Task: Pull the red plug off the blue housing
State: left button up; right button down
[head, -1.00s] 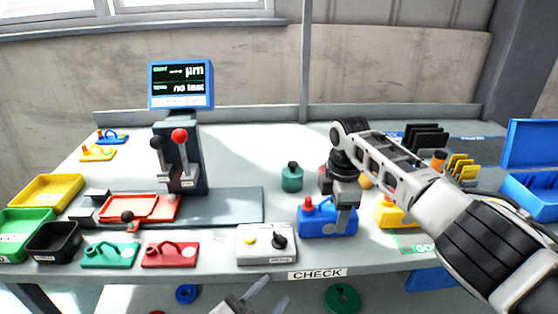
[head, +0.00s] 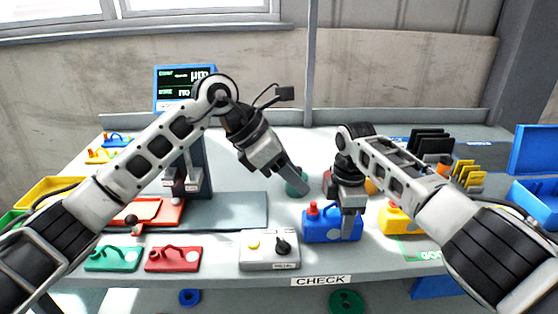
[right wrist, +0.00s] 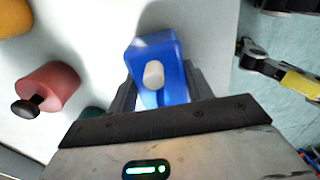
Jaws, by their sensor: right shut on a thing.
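The blue housing (head: 322,231) stands on the bench right of centre. The red plug (head: 313,209) sits on its top left. My right gripper (head: 349,226) is shut on the right part of the housing. In the right wrist view the blue housing (right wrist: 172,55) shows between the two fingers, with a pale oval opening; the red plug cannot be made out there. My left gripper (head: 300,188) hangs above the bench, up and left of the plug and apart from it. Its fingers are seen edge-on, so their opening is unclear.
A green weight (head: 297,183) stands behind the left fingertips. A grey switch box (head: 268,262) is left of the housing and a yellow housing (head: 396,221) right of it. A red weight (right wrist: 52,85) stands nearby. Green (head: 112,260) and red (head: 172,261) plates lie front left.

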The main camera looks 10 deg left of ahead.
aim_at(313, 203)
pick_arm(q)
jog(key=shift+t+y, duration=0.4)
jog(key=shift+y, duration=0.4)
jog(key=w+d+f, duration=0.1)
jog(key=f, duration=0.2)
jog(key=w+d+f, duration=0.1)
jog(key=w+f, duration=0.1)
jog(key=w+d+f, duration=0.1)
jog(key=f, duration=0.2)
jog(key=shift+w+f, duration=0.15)
jog(key=shift+f, duration=0.2)
grip_shut()
